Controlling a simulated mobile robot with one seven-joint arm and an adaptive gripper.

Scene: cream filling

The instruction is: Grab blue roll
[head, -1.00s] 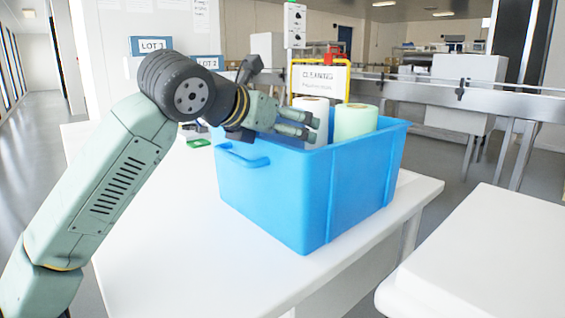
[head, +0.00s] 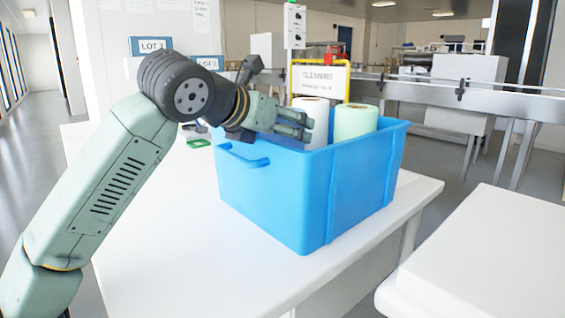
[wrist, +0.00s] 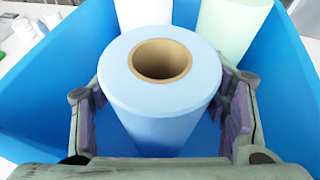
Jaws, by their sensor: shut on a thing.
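The blue roll (wrist: 165,108) stands upright in the blue bin, its brown core open toward the wrist camera. My gripper (wrist: 165,110) is shut on it, with one finger on each side of the roll. In the head view, my gripper (head: 294,125) reaches in over the bin's left rim, and I cannot make out the blue roll there. The blue bin (head: 265,205) stands on a white table.
A white roll (head: 315,108) and a pale green roll (head: 355,122) stand in the bin beyond the blue roll. Bin walls surround the rolls closely. A small green item (head: 198,143) lies on the white table (head: 190,240) left of the bin. Another white surface (head: 490,260) is at right.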

